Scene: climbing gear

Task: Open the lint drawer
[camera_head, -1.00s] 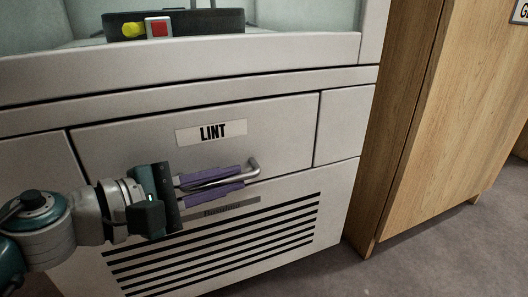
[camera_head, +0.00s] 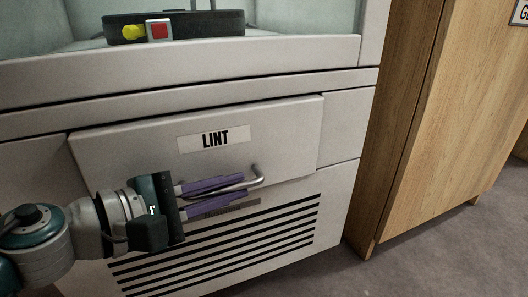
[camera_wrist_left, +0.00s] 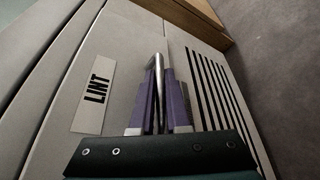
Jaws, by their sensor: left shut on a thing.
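The lint drawer (camera_head: 282,125) is a pale grey front with a white label reading LINT (camera_head: 203,139). Its front stands a little proud of the panels around it. My left gripper (camera_head: 246,186) comes in from the left, its purple fingers shut on the metal bar handle (camera_head: 258,174) below the label. In the left wrist view the handle (camera_wrist_left: 158,66) runs between the two purple fingers (camera_wrist_left: 163,95), and the label (camera_wrist_left: 93,95) lies to their left. The drawer's inside is hidden. My right gripper is not in view.
A slotted vent panel (camera_head: 285,225) lies below the drawer. A dark ring-shaped object with a red button (camera_head: 159,30) sits on the ledge above. A wooden cabinet (camera_head: 435,120) stands close on the right, with grey floor (camera_head: 450,245) before it.

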